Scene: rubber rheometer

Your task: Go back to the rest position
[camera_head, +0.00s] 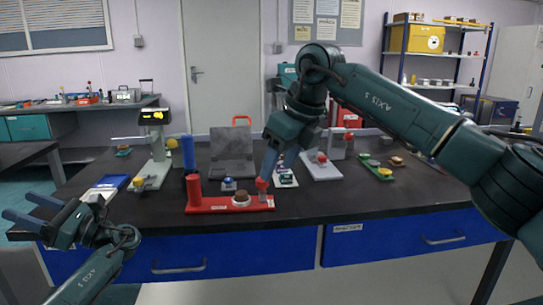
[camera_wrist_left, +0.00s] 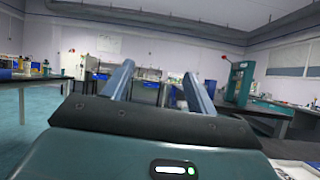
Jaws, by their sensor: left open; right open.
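My left gripper (camera_head: 22,207) is at the lower left of the head view, off the table's front left corner. Its two fingers are spread with nothing between them; the left wrist view also shows this gripper (camera_wrist_left: 157,72) open and empty, facing the room. My right arm reaches in from the right over the table. My right gripper (camera_head: 268,172) points down above the right end of a red tray (camera_head: 214,203), close to a small red-topped piece (camera_head: 262,188). Its far finger is hard to see, and I cannot tell whether it touches that piece.
The dark table (camera_head: 330,205) has blue drawers (camera_head: 220,255) in front. On it stand a scale-like device (camera_head: 155,160), a blue cylinder (camera_head: 188,153), a grey case (camera_head: 232,152) and a green tray (camera_head: 376,169). The table's front strip is clear.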

